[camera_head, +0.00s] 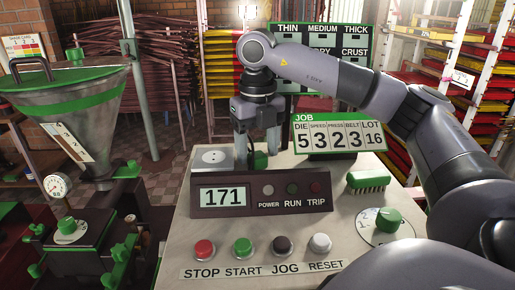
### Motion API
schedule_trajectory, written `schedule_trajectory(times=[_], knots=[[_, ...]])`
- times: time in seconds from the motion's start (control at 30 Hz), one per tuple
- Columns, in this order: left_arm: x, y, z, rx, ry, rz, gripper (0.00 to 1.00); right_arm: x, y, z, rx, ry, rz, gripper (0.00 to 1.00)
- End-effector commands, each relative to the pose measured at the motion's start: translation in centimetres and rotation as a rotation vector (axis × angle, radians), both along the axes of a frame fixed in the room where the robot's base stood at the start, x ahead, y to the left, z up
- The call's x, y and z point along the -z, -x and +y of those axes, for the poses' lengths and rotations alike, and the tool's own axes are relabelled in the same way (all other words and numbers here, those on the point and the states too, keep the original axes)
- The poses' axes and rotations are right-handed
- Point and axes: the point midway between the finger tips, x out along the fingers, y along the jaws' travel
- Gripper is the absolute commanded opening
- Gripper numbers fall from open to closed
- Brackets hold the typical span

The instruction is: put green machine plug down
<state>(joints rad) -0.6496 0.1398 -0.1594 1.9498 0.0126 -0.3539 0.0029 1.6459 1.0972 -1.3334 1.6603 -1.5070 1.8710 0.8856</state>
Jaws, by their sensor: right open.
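The green machine plug (259,160) stands low on the console top, just behind the 171 display box, which hides its lower part. My right gripper (257,148) points down over it. Its two fingers are apart, one on each side of the plug, and I cannot tell whether either touches it. A pale socket plate (213,157) with small dark holes is just left of the gripper. My left gripper is not in view.
The display box (247,197) stands in front of the plug. A JOB board (340,133), a green brush (368,180) and a green dial knob (388,220) are to the right. Several buttons (242,247) line the front. A hopper (70,110) stands at left.

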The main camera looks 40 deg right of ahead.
Motion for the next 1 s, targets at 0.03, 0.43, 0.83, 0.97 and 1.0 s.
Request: schedule_trajectory(times=[0.03,0.43,0.83,0.97,1.0], knots=[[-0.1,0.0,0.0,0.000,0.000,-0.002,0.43,-1.1,-0.1,0.1,-0.001,-0.002,-0.005,0.63],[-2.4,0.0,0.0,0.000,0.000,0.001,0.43,-9.9,0.0,0.0,-0.001,-0.001,-0.003,0.63],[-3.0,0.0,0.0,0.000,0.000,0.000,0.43,-11.9,0.0,0.0,-0.001,-0.001,0.000,0.63],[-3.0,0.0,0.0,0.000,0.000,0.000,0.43,-11.9,0.0,0.0,-0.001,-0.001,0.001,0.63],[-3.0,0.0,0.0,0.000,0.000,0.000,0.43,-11.9,0.0,0.0,-0.001,-0.001,0.001,0.63]])
